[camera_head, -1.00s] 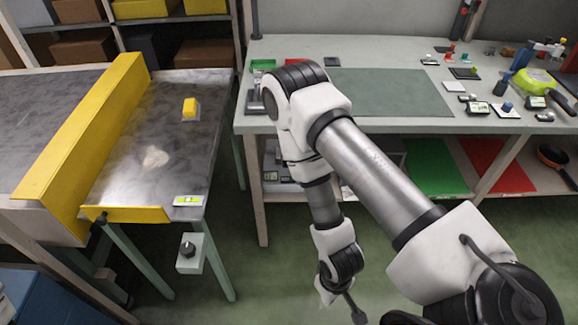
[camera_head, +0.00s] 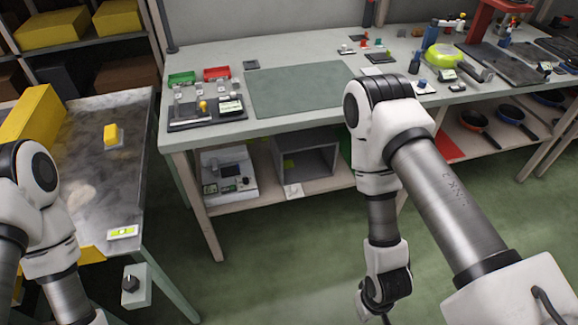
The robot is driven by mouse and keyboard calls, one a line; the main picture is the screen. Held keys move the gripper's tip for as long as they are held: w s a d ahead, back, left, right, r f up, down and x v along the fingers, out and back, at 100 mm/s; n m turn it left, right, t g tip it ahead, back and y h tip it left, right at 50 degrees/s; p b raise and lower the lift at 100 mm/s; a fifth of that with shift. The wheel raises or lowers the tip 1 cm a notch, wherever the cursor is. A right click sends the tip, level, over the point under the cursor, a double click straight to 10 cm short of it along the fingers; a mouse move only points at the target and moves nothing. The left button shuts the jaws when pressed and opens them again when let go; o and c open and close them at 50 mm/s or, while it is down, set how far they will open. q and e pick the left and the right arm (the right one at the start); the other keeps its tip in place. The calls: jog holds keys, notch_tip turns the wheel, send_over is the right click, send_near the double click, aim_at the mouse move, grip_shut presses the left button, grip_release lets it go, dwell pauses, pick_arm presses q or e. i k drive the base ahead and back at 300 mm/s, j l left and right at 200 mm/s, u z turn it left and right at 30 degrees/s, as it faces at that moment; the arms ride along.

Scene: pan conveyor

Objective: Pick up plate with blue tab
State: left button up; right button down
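A small white plate with a blue tab (camera_head: 422,86) lies on the workbench (camera_head: 200,137), toward its right half. It is small in view, and the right arm's elbow stands to its left in the picture. My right arm reaches down in front of the bench; its wrist is at the bottom edge and the gripper's fingers are out of frame. My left arm shows at the far left, with its gripper below the frame.
The steel conveyor table (camera_head: 85,130) with a yellow guard (camera_head: 30,115) stands at left. The green mat (camera_head: 300,88) on the bench is clear. Green (camera_head: 182,78) and red (camera_head: 217,73) trays sit behind a dark fixture (camera_head: 205,115). Pans (camera_head: 510,114) hang or lie below at right.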

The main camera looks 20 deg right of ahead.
aim_at(234, 171)
jog(key=i+l, duration=0.3)
jog(key=l, duration=0.15)
jog(key=i+l, duration=0.3)
jog(key=l, duration=0.15)
jog(key=i+l, duration=0.25)
jog(key=l, duration=0.2)
